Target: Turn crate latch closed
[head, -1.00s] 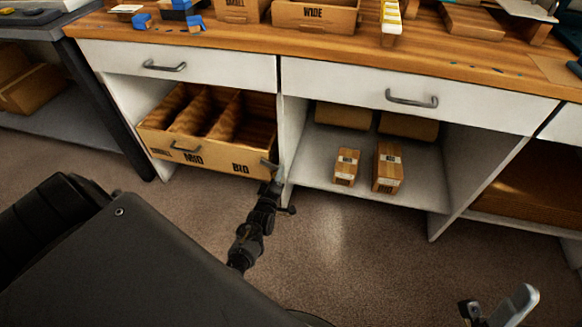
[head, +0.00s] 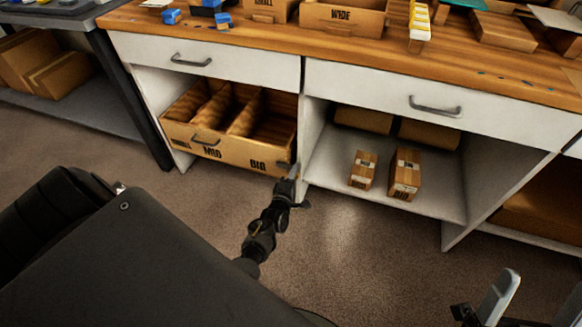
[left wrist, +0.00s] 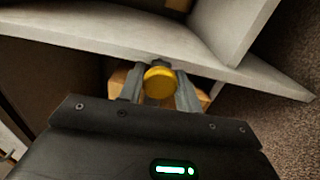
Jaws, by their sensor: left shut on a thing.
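The wooden crate (head: 230,153) sits in the left bay under the bench. It has dividers, a front pull handle, and dark labels on its front, with "MID" and "BIG" readable. My left gripper (head: 291,172) is at the crate's front right corner. In the left wrist view its two grey fingers (left wrist: 160,88) are shut on a round yellow knob (left wrist: 160,83), which appears to be the crate latch. The gripper hides most of the latch in the head view, so its angle is unclear. My right gripper (head: 535,300) is open and empty at the lower right, partly cut off.
A white upright panel (head: 312,140) stands just right of the crate. Two small cartons (head: 405,174) and (head: 363,170) stand on the shelf of the middle bay. White drawers (head: 425,95) are shut above. The floor in front is clear.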

